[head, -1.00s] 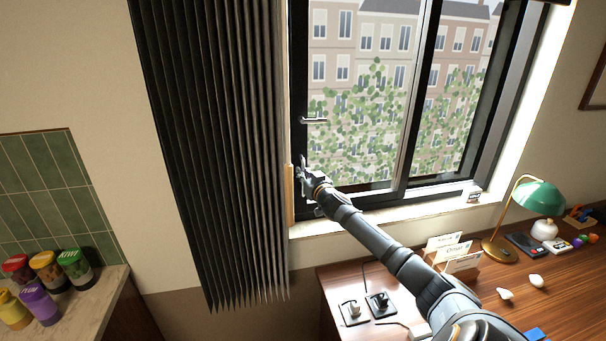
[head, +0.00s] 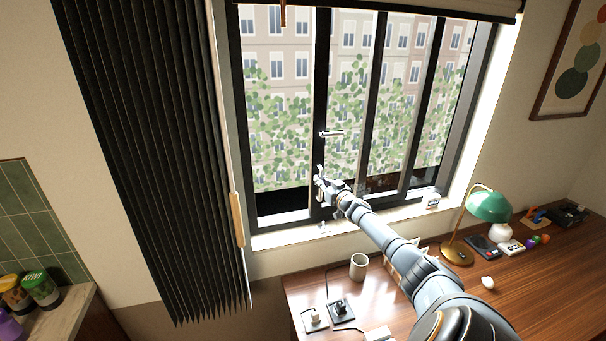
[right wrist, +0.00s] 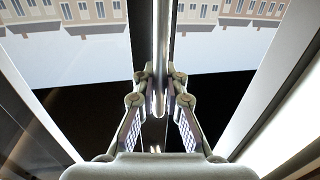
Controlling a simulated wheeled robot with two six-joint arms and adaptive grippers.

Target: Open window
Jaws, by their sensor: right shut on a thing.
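The window (head: 248,120) has a dark frame, with a sliding sash whose dark left stile (head: 321,100) stands right of the frame's left side. A gap (head: 280,110) between them shows buildings and foliage outside. A small metal lever (head: 331,133) juts from the stile. My right gripper (head: 321,180) is below the lever at the stile. In the right wrist view its fingers (right wrist: 160,98) are shut on an upright metal pull bar (right wrist: 162,50), whose lower end shows between them. My left gripper is not in view.
A dark pleated curtain (head: 150,150) hangs left of the window. The wooden desk (head: 380,300) below holds a mug (head: 358,266), a green lamp (head: 488,205) and several small items. My right arm passes over the desk. The sill (head: 285,238) is mostly clear.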

